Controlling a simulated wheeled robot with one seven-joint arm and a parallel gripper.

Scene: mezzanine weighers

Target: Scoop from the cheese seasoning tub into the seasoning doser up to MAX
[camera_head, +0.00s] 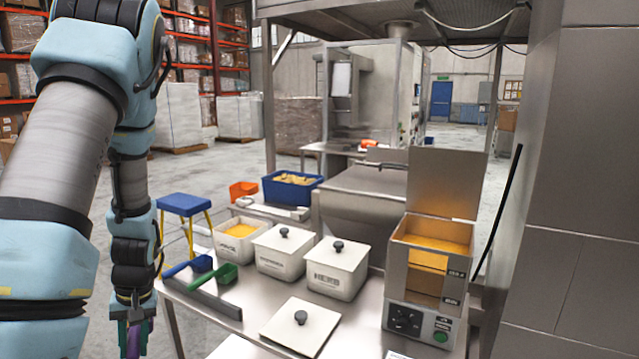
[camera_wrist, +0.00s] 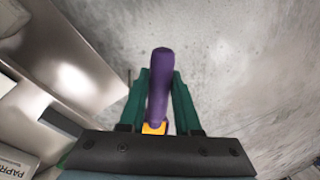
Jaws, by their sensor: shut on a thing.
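My gripper (camera_head: 134,326) hangs low at the left, off the table's left edge, in the head view. In the wrist view my gripper (camera_wrist: 160,80) is shut on a purple scoop handle (camera_wrist: 161,85). A small yellow-orange patch (camera_wrist: 155,128) shows below the handle; the scoop's bowl is mostly hidden. The cheese seasoning tub (camera_head: 221,250) is white, uncovered and holds yellow powder. The seasoning doser (camera_head: 400,285) stands at the right with its lid raised. Orange shows in its top and window, but its level against the marks is unclear.
Two lidded tubs, one grey-knobbed (camera_head: 281,258) and one marked HERB (camera_head: 335,275), stand beside the open tub. A loose lid (camera_head: 300,330) lies in front. Blue (camera_head: 190,266) and green (camera_head: 222,277) scoops lie by a rack (camera_head: 205,298). A blue stool (camera_head: 184,204) stands behind.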

